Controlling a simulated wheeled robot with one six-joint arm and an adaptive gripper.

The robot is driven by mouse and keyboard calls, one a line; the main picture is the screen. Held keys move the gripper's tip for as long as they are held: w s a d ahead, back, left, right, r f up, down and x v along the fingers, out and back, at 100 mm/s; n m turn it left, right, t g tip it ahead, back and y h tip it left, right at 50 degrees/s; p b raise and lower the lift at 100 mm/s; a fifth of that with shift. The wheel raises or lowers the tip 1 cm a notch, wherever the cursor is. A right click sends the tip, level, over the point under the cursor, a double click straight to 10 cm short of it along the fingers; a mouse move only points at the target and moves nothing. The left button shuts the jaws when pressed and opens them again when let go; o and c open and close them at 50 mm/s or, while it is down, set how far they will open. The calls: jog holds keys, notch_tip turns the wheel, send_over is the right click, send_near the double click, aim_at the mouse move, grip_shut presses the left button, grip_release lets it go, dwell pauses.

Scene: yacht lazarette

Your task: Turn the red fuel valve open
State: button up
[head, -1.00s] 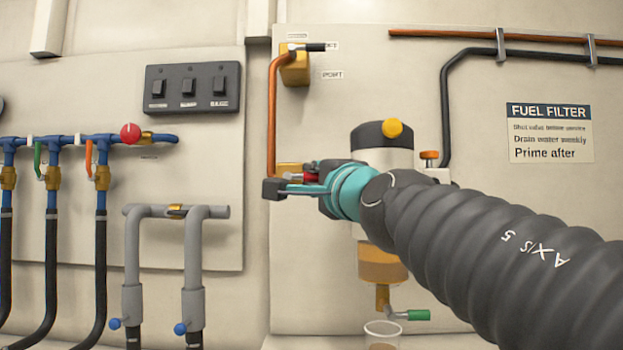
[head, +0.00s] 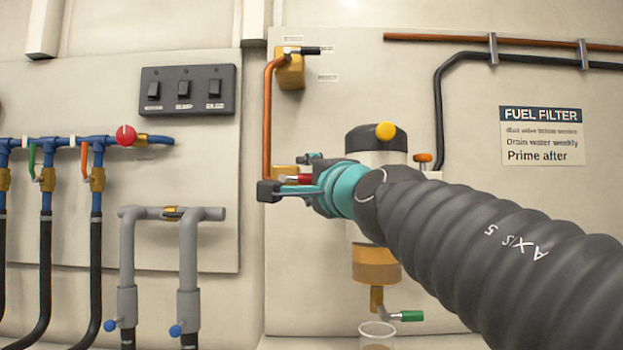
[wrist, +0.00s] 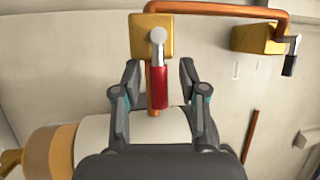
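The red fuel valve handle (head: 304,179) points to the right in the head view, in front of its brass valve body (head: 284,172). In the wrist view the red grip (wrist: 159,87) hangs on a silver lever from the brass body (wrist: 140,38), over a short copper pipe. My gripper (head: 290,175) is at the valve. In the wrist view its fingers (wrist: 160,80) are open, one on each side of the red grip, with gaps on both sides. Part of the valve body is hidden behind my gripper in the head view.
A bent copper pipe (head: 268,115) runs up to another brass valve (head: 290,70) with a black handle. The fuel filter (head: 376,262) stands close behind my arm, with a green-handled drain (head: 411,316) and a cup (head: 377,335) below. Blue pipes (head: 68,141) are at left.

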jog(key=shift+s+d, duration=0.1)
jog(key=v, duration=1.2)
dwell(0.4)
